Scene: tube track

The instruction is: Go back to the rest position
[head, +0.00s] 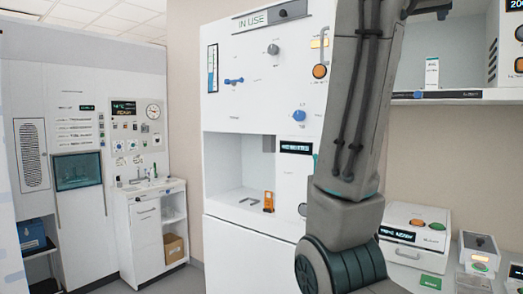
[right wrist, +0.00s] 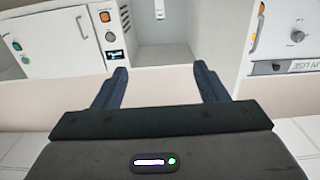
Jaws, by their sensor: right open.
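My right arm (head: 345,130) rises through the right half of the head view and leaves at its top edge, hiding part of the white cabinet behind it. My right gripper (right wrist: 160,78) shows in the right wrist view, with its two dark fingers spread apart and nothing between them. Beyond the fingers are pale wall and white equipment, seen upside down. My left gripper is in neither view.
A white cabinet (head: 236,140) marked IN USE has an open bay with a small orange device (head: 269,201). A white box (head: 413,228) with coloured buttons sits at the right. A shelf (head: 450,97) is above it. A sink unit (head: 145,190) stands at the left.

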